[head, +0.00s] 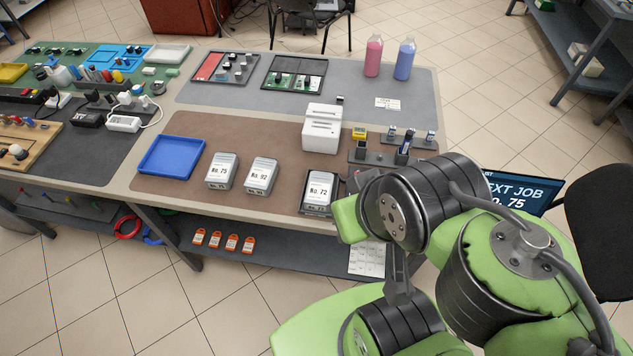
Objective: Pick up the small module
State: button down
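I cannot tell for sure which thing is the small module. Several small upright dark pieces with light tops stand on a grey rack at the table's right end, among them a taller one (404,147) and one at the right (430,137). Three grey-white numbered boxes stand in front: a left one (222,171), a middle one (261,176) and one reading No. 72 (320,191), in a dark holder. My arm is folded at the right front. My gripper's fingers are hidden behind it.
A blue tray (171,158) lies left of the boxes. A white device (322,128) stands behind them. Pink (373,56) and blue (404,58) bottles stand at the back. A screen (519,190) showing No. 75 is partly behind my arm. Orange tags (232,242) lie on the lower shelf.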

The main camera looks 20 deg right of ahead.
aim_at(318, 193)
jog(key=k+l+u, duration=0.1)
jog(key=u, duration=0.35)
jog(key=k+u, duration=0.1)
jog(key=u, duration=0.35)
jog(key=k+u, duration=0.1)
jog(key=u, duration=0.35)
jog(key=k+u, duration=0.1)
jog(key=u, duration=0.35)
jog(key=k+u, duration=0.1)
jog(key=u, duration=0.4)
